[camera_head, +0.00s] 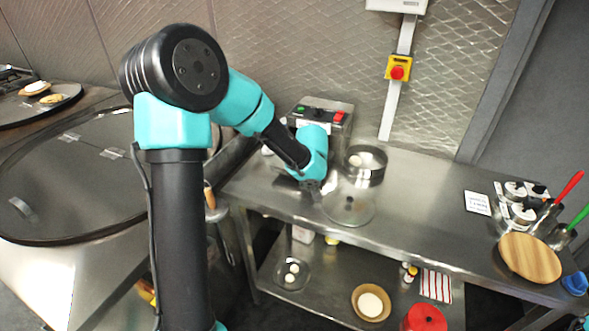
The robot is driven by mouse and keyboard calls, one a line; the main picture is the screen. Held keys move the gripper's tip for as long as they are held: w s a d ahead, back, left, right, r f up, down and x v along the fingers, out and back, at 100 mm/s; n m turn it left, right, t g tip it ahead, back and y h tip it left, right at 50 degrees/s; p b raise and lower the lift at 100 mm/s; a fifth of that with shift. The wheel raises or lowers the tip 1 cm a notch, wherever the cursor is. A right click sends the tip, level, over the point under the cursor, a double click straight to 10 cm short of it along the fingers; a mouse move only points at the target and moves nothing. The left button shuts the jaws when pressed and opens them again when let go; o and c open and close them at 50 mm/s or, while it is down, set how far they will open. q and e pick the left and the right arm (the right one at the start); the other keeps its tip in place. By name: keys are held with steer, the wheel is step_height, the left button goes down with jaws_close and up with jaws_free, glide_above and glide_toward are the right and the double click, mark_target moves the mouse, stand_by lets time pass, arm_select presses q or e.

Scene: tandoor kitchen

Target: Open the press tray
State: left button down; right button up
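The press (338,117) is a metal box with a green and a red button on its top, standing against the back wall on the steel counter. My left arm reaches across in front of it and covers much of its front. I cannot make out the press tray behind the arm. My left gripper (313,188) points down low in front of the press, just left of a flat round lid. Its fingers are too small and hidden to tell whether they are open or shut, or touching anything. My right gripper is not in view.
A round lid (348,208) lies on the counter (420,215). Behind it is a round metal pan (372,172) with a pale ball. A wooden disc (530,258) and utensils crowd the right end. A large round tandoor top (70,180) stands left. The counter's middle is clear.

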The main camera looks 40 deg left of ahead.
arm_select(q)
steer(key=shift+s, duration=0.25)
steer(key=c, duration=0.9)
jaws_free()
steer(key=shift+d+r, duration=0.1)
steer(key=shift+r, duration=0.05)
steer(key=v, duration=1.7)
steer(key=shift+s, duration=0.15)
